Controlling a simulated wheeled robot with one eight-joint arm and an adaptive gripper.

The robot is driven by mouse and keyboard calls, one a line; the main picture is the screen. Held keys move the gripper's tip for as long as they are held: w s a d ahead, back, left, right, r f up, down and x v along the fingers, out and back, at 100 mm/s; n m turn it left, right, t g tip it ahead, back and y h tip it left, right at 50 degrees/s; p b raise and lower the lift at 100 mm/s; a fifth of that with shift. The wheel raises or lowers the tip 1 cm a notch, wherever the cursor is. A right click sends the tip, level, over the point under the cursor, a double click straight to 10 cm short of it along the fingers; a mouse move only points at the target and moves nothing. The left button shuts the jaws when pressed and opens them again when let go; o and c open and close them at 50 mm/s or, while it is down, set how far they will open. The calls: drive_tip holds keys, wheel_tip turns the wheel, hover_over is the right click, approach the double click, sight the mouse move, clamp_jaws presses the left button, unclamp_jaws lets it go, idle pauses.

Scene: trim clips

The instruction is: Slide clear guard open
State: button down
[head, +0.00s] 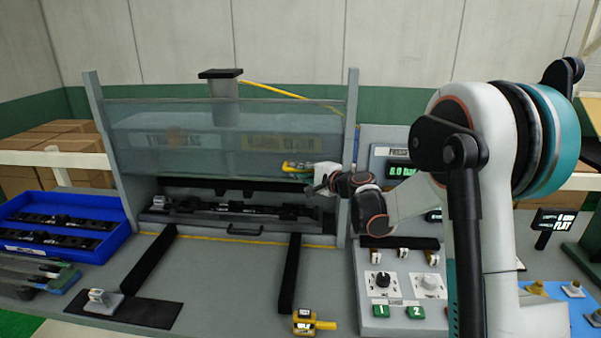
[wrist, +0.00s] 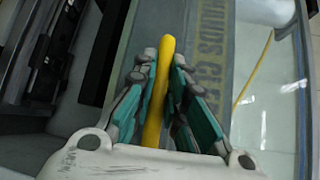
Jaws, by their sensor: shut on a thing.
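The clear guard (head: 170,165) is a see-through panel with faint lettering, hung between two grey posts. Its lower edge stands above the fixture, leaving a gap below it. In the wrist view the guard (wrist: 225,90) lies along the right of my fingers. My gripper (head: 312,178) is at the guard's lower right corner. In the wrist view my gripper (wrist: 165,62) is shut on the yellow handle (wrist: 155,115), which runs lengthwise between the teal-padded fingers. The handle (head: 294,167) shows only in part in the head view.
A dark clip fixture (head: 235,209) lies under the guard. Two black rails (head: 290,275) run forward from it. A control box (head: 388,285) with knobs and switches stands right of the frame.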

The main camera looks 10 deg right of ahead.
drive_tip(key=c, duration=1.9)
unclamp_jaws()
drive_tip(key=shift+s+d, duration=0.1)
drive_tip(key=v, duration=1.1)
drive_tip(key=shift+s+d, duration=0.15)
drive_tip(key=shift+s, duration=0.2)
